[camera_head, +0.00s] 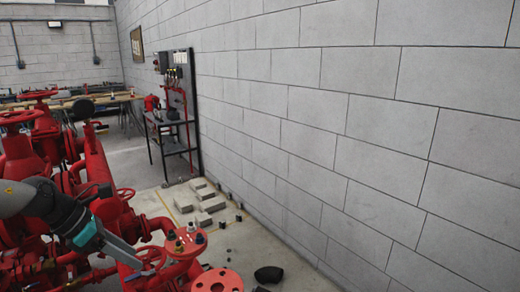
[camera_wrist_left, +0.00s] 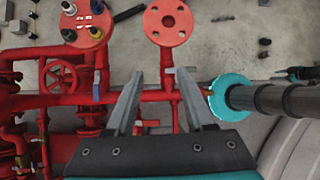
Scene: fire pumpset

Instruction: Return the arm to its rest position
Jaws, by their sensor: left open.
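My left arm comes in from the left in the head view, and its gripper (camera_head: 143,268) points down and to the right over the red pump pipework (camera_head: 100,190). In the left wrist view the two grey fingers of this gripper (camera_wrist_left: 160,88) stand apart with nothing held between them. Red pipe and fittings lie beyond the fingers, and I cannot tell how far below. My right gripper does not show clearly in either view.
A red flange (camera_head: 217,281) and a round red plate with several coloured knobs (camera_head: 186,243) are near the gripper. Grey blocks (camera_head: 212,204) and a black elbow (camera_head: 268,274) lie on the floor. A block wall (camera_head: 330,120) bounds the right. A dark tool stand (camera_head: 180,105) is farther back.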

